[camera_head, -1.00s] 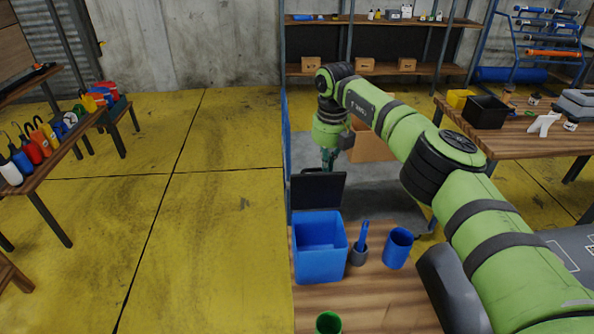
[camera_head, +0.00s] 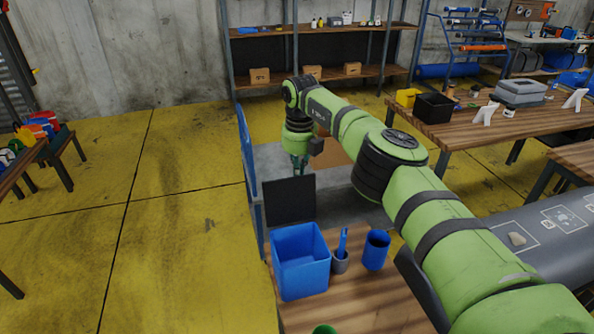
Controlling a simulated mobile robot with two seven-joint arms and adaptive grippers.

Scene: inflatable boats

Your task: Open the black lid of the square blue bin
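The square blue bin (camera_head: 302,262) stands on a wooden table, and its inside shows from above. Its black lid (camera_head: 290,201) stands upright along the bin's far edge, so the bin is open. My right arm reaches in from the right, and my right gripper (camera_head: 299,166) points down just behind the lid, above its top edge in the picture. The gripper's fingers are small and dark, and I cannot tell whether they are open or whether they touch the lid. My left gripper is not in view.
Next to the bin stand a grey cup with a blue-handled tool (camera_head: 341,258) and a blue cup (camera_head: 376,250). A green cup (camera_head: 324,329) shows at the bottom edge. A blue panel (camera_head: 247,155) stands left of the lid.

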